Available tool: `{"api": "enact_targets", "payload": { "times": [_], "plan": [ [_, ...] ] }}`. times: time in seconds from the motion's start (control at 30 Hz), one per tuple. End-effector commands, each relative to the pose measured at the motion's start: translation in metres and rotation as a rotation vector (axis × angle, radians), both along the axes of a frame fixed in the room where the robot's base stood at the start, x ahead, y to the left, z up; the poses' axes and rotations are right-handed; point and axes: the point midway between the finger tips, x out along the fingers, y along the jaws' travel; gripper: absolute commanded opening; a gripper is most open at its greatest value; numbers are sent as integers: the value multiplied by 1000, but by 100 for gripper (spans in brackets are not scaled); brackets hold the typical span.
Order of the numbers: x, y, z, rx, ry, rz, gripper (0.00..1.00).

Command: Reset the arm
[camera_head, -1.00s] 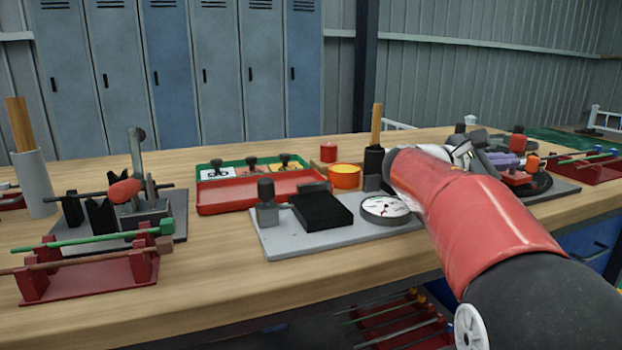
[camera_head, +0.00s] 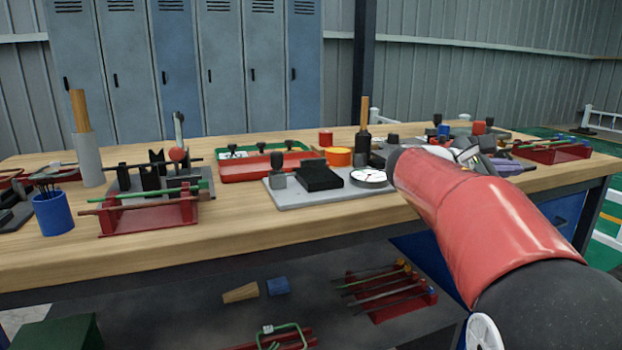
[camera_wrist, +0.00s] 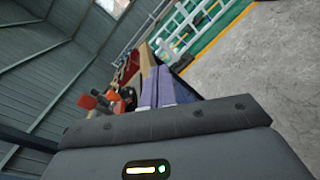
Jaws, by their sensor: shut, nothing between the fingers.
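My arm crosses the right side of the head view, with its red link reaching over the front of the workbench (camera_head: 300,235). My gripper (camera_head: 514,166) shows at the far end of the arm, partly hidden behind the arm links, near the bench's right end. In the wrist view, my gripper (camera_wrist: 158,75) shows its two lavender fingers side by side, shut and empty. They point past the bench end towards a green floor and white railings.
On the bench are a grey plate with a black block (camera_head: 319,177) and dial (camera_head: 368,177), a red tray (camera_head: 260,168), a red rod rack (camera_head: 150,218), a blue cup (camera_head: 54,213) and a rod rack at right (camera_head: 553,151). Below is a shelf with another rack (camera_head: 405,300). Lockers stand behind.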

Motion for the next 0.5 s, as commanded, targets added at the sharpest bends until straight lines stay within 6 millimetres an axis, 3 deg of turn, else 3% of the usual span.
{"api": "enact_targets", "payload": {
  "times": [0.27, 0.5],
  "plan": [
    [-33, 2, -34, 221, -104, 13, 0],
    [-83, 22, -85, 545, -269, -7, 0]
  ]
}}
